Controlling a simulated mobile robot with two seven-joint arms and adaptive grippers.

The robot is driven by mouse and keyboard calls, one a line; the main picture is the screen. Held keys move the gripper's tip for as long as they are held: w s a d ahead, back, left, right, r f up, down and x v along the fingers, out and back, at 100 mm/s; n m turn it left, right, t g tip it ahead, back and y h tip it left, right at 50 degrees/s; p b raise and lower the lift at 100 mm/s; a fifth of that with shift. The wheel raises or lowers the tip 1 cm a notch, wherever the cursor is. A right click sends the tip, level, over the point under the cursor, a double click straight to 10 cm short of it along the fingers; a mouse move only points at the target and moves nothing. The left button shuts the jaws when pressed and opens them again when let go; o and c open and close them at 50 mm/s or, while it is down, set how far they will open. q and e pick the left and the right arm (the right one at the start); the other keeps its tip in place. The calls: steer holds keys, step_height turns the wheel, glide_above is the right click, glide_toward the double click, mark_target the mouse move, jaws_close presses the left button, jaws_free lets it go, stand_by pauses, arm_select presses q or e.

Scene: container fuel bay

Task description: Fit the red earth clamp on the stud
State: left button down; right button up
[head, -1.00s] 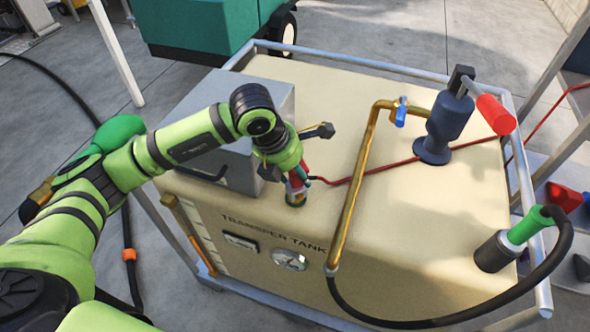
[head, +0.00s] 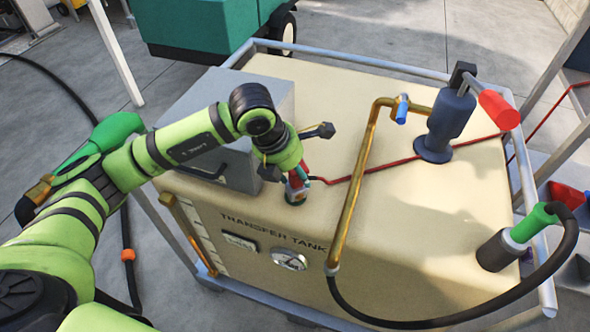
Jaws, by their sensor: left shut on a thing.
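My left gripper (head: 296,176) points down at the front of the tank top, left of the brass pipe. It is shut on the red earth clamp (head: 305,168), which is mostly hidden by the gripper. The clamp's red cable runs from it to the right across the tank top. The stud (head: 296,198) is a small fitting near the tank's front edge, directly below the gripper. The clamp is at or just over the stud; I cannot tell whether they touch. My right gripper is not in view.
The cream transfer tank (head: 400,220) has a grey box (head: 240,150) on its left. A brass pipe (head: 357,190) stands close right of my gripper. A blue hand pump (head: 448,120) with a red grip and a green-collared nozzle (head: 525,228) are farther right. A grey rail (head: 390,66) rings the tank.

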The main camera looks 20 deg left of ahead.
arm_select(q)
steer(key=shift+r, duration=0.1)
steer(key=shift+c, duration=2.4)
jaws_free()
steer(key=v, duration=1.2)
